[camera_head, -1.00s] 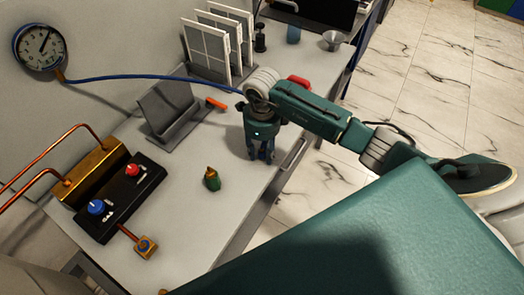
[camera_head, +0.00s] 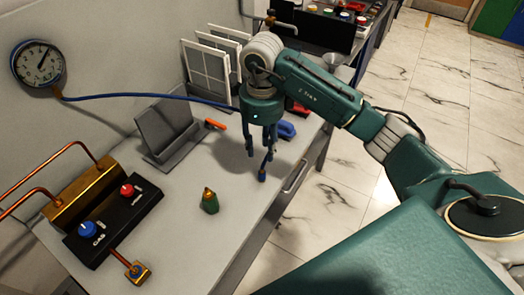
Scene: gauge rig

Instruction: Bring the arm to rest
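My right arm (camera_head: 318,90) comes in from the right and reaches over the grey bench. My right gripper (camera_head: 258,165) hangs from its end, pointing down above the bench top. Its dark fingers are spread apart, and I see nothing held between them. A small green bottle-like object with a brass top (camera_head: 210,201) stands on the bench to the left of and nearer than the gripper. The gripper is apart from it. My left gripper is not in view.
A pressure gauge (camera_head: 38,64) with a blue hose hangs on the wall. A black control box (camera_head: 115,224) with blue and red knobs sits front left. A dark stand (camera_head: 165,130), white framed panels (camera_head: 209,66) and a blue object (camera_head: 286,130) lie around the gripper. The bench front is mostly clear.

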